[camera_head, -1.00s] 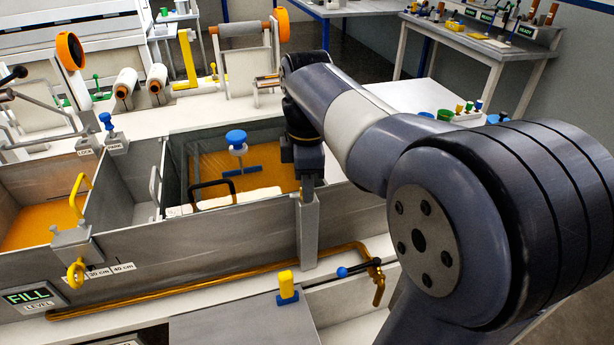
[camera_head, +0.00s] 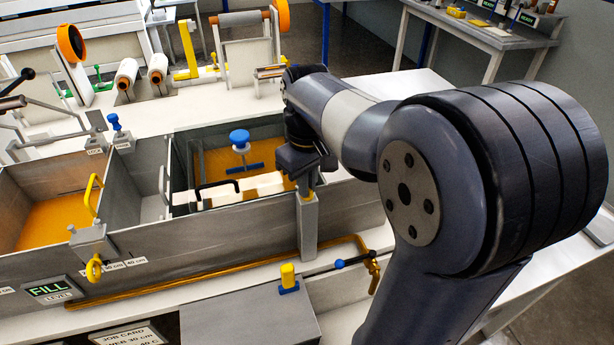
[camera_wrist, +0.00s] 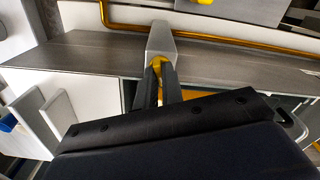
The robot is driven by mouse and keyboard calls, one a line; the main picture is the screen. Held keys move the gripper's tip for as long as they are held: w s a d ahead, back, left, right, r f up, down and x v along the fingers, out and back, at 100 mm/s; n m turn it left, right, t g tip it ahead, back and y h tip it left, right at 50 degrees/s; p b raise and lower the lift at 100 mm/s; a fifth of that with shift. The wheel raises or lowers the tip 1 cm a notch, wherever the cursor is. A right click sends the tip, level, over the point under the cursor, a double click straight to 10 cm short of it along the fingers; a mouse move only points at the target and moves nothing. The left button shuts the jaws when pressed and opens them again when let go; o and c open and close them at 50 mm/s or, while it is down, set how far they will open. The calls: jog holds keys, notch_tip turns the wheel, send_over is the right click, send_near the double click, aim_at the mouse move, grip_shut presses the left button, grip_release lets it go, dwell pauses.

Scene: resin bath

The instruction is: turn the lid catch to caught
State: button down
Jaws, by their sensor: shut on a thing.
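The lid catch is a small yellow piece (camera_head: 307,195) at the top of a grey post (camera_head: 308,228) on the front wall of the bath. In the wrist view the yellow catch (camera_wrist: 158,75) shows between the dark fingers, in front of the grey post (camera_wrist: 161,42). My gripper (camera_head: 304,184) points down at the post top, and its fingers (camera_wrist: 160,86) are shut on the catch. Most of the catch is hidden by the fingers, so its exact turn is hard to read.
The bath (camera_head: 200,243) has an amber-floored part and a pale slab with a black handle (camera_head: 217,186) beside my gripper. A blue knob (camera_head: 239,137) stands behind it. A brass pipe (camera_head: 215,278) and a yellow knob (camera_head: 288,275) lie in front.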

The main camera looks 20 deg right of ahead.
jog(key=shift+f+m+p, duration=0.1)
jog(key=shift+m+p, duration=0.5)
jog(key=shift+m, duration=1.3)
jog(key=shift+s, duration=0.1)
jog(key=c, duration=1.5)
grip_release()
jog(key=shift+c, duration=0.2)
